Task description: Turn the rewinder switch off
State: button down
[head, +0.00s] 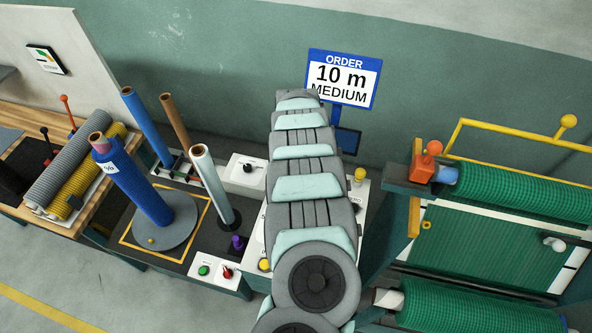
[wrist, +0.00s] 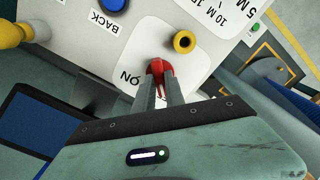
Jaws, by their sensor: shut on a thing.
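In the wrist view a red switch knob (wrist: 157,68) stands on a white label plate (wrist: 137,60) on the control panel. Part of an upside-down word, apparently "ON", shows beside it. My gripper (wrist: 160,80) is shut on this red knob, with one finger on each side. The fingers hide part of the knob and plate, so which way the switch points is unclear. In the head view my arm hides the gripper and this switch.
A blue button (wrist: 114,4) marked "BACK" and a yellow knob (wrist: 10,34) are also near. In the head view, green netting rolls (head: 520,190) stand right and a turntable with a blue roll (head: 135,195) left.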

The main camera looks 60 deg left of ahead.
jog(key=c, duration=1.4)
grip_release()
jog(key=shift+r, duration=0.1)
notch_tip(320, 180, up, 10)
jog(key=b, duration=0.1)
jog(key=shift+r, duration=0.25)
